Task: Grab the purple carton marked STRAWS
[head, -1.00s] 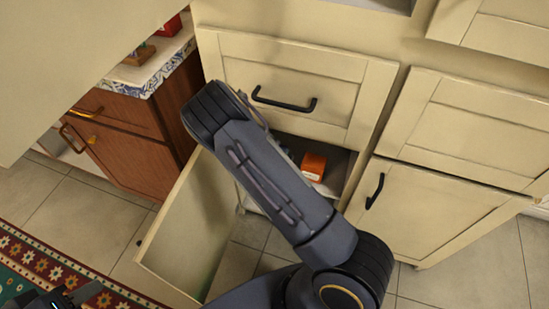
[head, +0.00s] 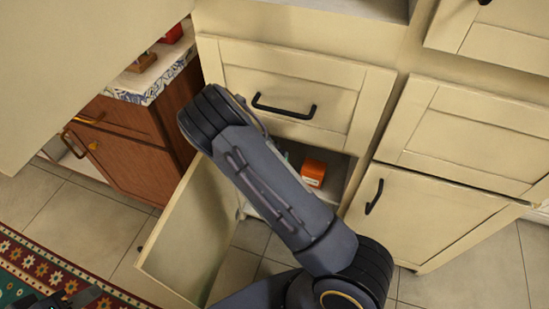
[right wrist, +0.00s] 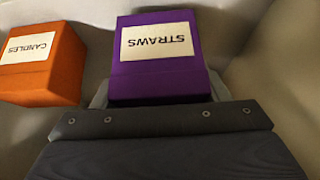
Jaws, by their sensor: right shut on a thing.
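The purple carton (right wrist: 158,55) with a white STRAWS label shows in the right wrist view, its lettering upside down. My right gripper (right wrist: 158,94) is shut on it, with a grey finger at each side of its near end. In the head view my right arm reaches into the open lower cabinet (head: 338,192) and hides the purple carton and the right gripper. My left gripper (head: 62,300) shows only partly, dark, at the bottom left corner, and its jaws are unclear.
An orange carton labelled CANDLES (right wrist: 42,62) stands left of the purple one; it also shows in the cabinet in the head view (head: 313,173). The open cabinet door (head: 190,235) is left of my arm. A closed drawer (head: 290,90) is above. Tiled floor is free at lower right.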

